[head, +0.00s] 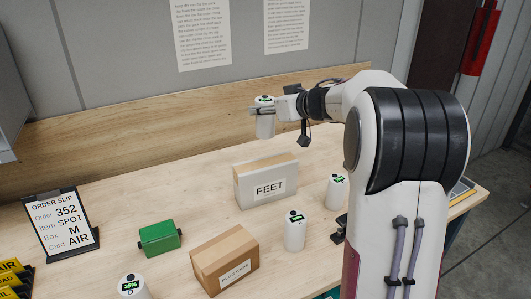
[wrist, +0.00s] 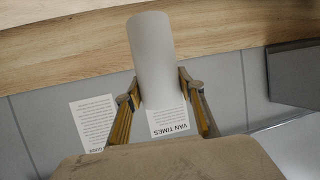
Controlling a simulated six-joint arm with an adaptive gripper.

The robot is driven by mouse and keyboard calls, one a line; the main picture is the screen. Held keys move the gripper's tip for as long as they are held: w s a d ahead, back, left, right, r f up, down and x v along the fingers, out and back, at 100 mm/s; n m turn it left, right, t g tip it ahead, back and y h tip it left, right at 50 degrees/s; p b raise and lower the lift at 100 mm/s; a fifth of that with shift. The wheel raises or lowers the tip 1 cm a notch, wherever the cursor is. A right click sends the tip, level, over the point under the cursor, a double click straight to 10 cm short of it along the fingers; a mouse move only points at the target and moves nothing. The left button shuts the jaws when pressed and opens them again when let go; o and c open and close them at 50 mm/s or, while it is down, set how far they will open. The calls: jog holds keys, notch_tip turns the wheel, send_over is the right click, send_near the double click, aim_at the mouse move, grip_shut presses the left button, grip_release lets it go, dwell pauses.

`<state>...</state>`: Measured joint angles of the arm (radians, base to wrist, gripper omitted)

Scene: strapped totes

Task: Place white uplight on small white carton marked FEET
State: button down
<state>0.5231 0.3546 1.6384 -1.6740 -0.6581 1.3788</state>
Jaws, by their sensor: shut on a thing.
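A white uplight (head: 265,125), a cylinder with a small dark display on top, is held upright in my gripper (head: 266,110). In the wrist view the uplight (wrist: 152,50) fills the space between the two fingers of my gripper (wrist: 157,82), with a finger on each side. The small white carton marked FEET (head: 251,191) stands on the table, with a tan strip along its top. The uplight is higher in the picture than the carton and apart from it. I cannot tell whether it is straight above the carton.
Similar white cylinders with displays stand at the right (head: 336,192), front middle (head: 294,232) and front left (head: 133,288). A brown carton (head: 224,262), a green box (head: 159,237) and an order slip stand (head: 62,226) share the table. A wooden backboard (head: 130,130) runs behind.

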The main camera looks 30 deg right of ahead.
aim_at(270, 138)
jog(key=shift+f, duration=2.9)
jog(key=shift+f, duration=1.85)
jog(key=shift+f, duration=0.15)
jog(key=c, duration=1.3)
grip_release()
jog(key=shift+f, duration=0.1)
jog(key=shift+r, duration=0.2)
jog(key=v, duration=1.2)
jog(key=shift+r, duration=0.1)
